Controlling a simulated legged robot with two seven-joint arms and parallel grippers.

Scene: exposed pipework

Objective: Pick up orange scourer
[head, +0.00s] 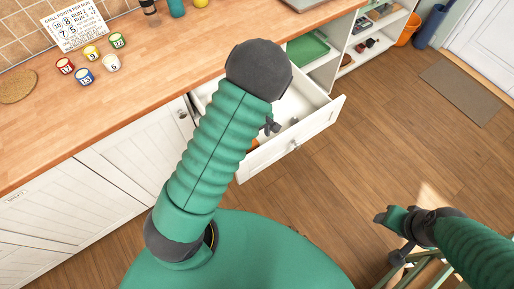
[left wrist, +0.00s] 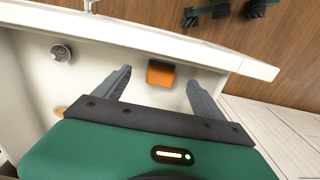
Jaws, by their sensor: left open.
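The orange scourer (left wrist: 161,78) lies in the open white drawer (head: 318,113). It is a small block with an orange face and a dark layer along one side. In the left wrist view it sits between the two fingers of my left gripper (left wrist: 159,76), which are spread apart and do not touch it. In the head view my left forearm and gripper (head: 271,127) reach over the drawer, and only a bit of orange (head: 254,144) shows beside them. My right gripper (head: 393,236) hangs over the floor at the right, away from the drawer; its finger gap is unclear.
A round metal item (left wrist: 60,52) and a partly hidden orange-brown item (left wrist: 60,111) are also in the drawer. The drawer's front panel (head: 285,146) and side walls stand close around the gripper. The wooden counter (head: 150,75) runs above; the floor at right is open.

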